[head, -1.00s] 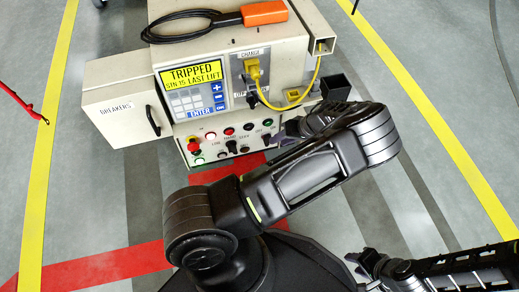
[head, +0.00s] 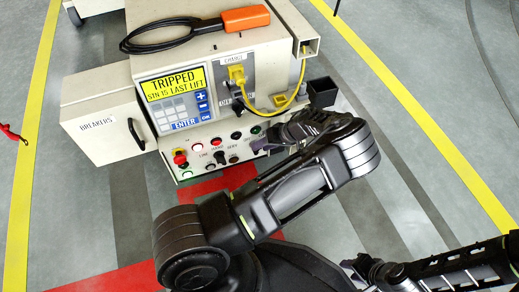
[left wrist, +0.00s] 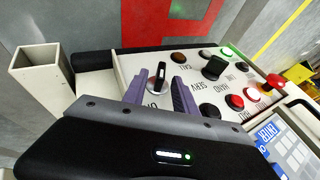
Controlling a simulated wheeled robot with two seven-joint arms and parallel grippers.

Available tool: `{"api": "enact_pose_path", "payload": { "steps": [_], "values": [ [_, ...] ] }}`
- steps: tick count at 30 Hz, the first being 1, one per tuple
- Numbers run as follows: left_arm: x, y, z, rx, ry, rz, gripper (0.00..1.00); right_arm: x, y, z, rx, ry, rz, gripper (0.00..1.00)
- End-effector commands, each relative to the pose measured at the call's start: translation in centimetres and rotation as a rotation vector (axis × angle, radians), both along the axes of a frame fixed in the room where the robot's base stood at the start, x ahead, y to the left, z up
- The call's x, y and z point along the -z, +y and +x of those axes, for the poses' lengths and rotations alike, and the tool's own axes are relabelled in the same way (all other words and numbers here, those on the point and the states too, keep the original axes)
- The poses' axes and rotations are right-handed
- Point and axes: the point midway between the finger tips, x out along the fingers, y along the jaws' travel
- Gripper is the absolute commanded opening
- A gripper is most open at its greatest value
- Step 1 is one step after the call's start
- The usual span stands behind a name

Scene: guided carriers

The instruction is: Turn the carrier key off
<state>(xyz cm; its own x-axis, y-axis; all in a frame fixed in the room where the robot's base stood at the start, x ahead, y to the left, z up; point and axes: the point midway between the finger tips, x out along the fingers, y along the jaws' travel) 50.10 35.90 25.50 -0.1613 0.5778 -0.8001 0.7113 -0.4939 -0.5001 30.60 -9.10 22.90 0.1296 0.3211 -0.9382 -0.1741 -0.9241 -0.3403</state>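The carrier key (left wrist: 159,78) is a small black key-like switch on a silver round plate, at the end of the control panel (left wrist: 131,66). In the left wrist view it points roughly up the picture, with partly hidden lettering below it. My left gripper (left wrist: 158,82) is open, with one purple finger on each side of the key and a gap to both. In the head view my left gripper (head: 262,146) is at the panel's right end and hides the key. My right gripper (head: 358,264) is at the lower right, far from the panel; its fingers are unclear.
The panel also has a black selector (left wrist: 214,68), several buttons and a red mushroom button (left wrist: 274,81). Above it are a display (head: 174,83) reading "TRIPPED STN 15 LAST LIFT" and a yellow charge plug (head: 237,75) with cable. An open box (left wrist: 40,72) sticks out beside the panel.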

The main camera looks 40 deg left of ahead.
Motion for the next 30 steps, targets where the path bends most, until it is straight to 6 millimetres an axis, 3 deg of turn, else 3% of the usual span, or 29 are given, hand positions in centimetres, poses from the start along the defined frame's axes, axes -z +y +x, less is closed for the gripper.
{"api": "enact_pose_path", "payload": {
  "steps": [4,14,27,30],
  "values": [
    [1.52,0.99,-0.27,-0.002,-0.001,0.0,0.34,0.82,0.03,0.12,0.001,-0.004,-0.001,0.36],
    [1.76,1.27,-0.31,0.0,-0.002,0.0,0.34,0.83,0.03,0.18,0.002,-0.005,-0.001,0.36],
    [1.76,1.25,-0.31,0.0,-0.001,-0.001,0.0,0.82,0.02,0.18,0.002,-0.005,-0.001,0.36],
    [1.75,1.24,-0.3,0.0,-0.002,-0.001,0.0,0.82,0.02,0.18,0.002,-0.005,-0.001,0.36]
  ]
}}
